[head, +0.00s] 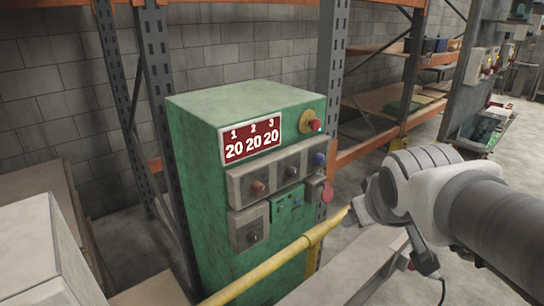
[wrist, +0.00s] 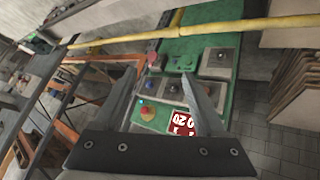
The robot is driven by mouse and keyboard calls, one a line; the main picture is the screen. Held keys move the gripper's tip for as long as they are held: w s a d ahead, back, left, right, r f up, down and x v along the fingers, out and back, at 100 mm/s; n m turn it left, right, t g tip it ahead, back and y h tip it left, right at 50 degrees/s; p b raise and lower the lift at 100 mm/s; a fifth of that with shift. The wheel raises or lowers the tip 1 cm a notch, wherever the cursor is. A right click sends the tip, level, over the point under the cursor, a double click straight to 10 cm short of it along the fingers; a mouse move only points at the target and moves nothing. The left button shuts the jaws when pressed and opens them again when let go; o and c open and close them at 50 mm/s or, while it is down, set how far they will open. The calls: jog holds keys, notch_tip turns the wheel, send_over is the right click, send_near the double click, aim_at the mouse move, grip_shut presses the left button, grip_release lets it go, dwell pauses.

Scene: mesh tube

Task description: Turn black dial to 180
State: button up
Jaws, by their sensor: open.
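The green control cabinet (head: 205,190) has two dark dials. One black dial (head: 291,171) is in the middle of the upper row, between an orange-brown dial (head: 258,188) and a blue dial (head: 319,158). Another dark dial (head: 252,236) is on a separate lower plate; it also shows in the wrist view (wrist: 221,56). The display (head: 250,142) reads 20 under 1, 2 and 3. My gripper (wrist: 165,70) is open and empty, to the right of the cabinet in the head view. The wrist view shows the panel upside down beyond the fingers, with no visible contact.
A yellow rail (head: 280,260) runs across the cabinet's front, close to my gripper in the head view. A red button (head: 314,122) sits at the panel's upper right. Metal racking (head: 331,100) stands behind, and pale boxes (head: 40,245) are at left.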

jog(key=w+d+f+n+t+b, duration=0.1)
jog(key=w+d+n+t+b, duration=0.25)
jog(key=w, duration=0.65)
jog(key=w+d+f+n+t, duration=0.15)
jog(key=w+d+n, duration=0.35)
jog(key=w, duration=0.5)
jog(key=n+t+y+b, duration=0.1)
jog(key=n+y+b, duration=0.4)
jog(key=n+y, duration=0.9)
send_near(295, 174)
jog(key=shift+n+h, duration=0.35)
jog(key=shift+h, duration=0.35)
jog(key=x, duration=0.8)
jog(key=shift+w+a+r, duration=0.1)
jog(key=shift+a+r, duration=0.2)
jog(key=shift+a, duration=0.15)
grip_shut()
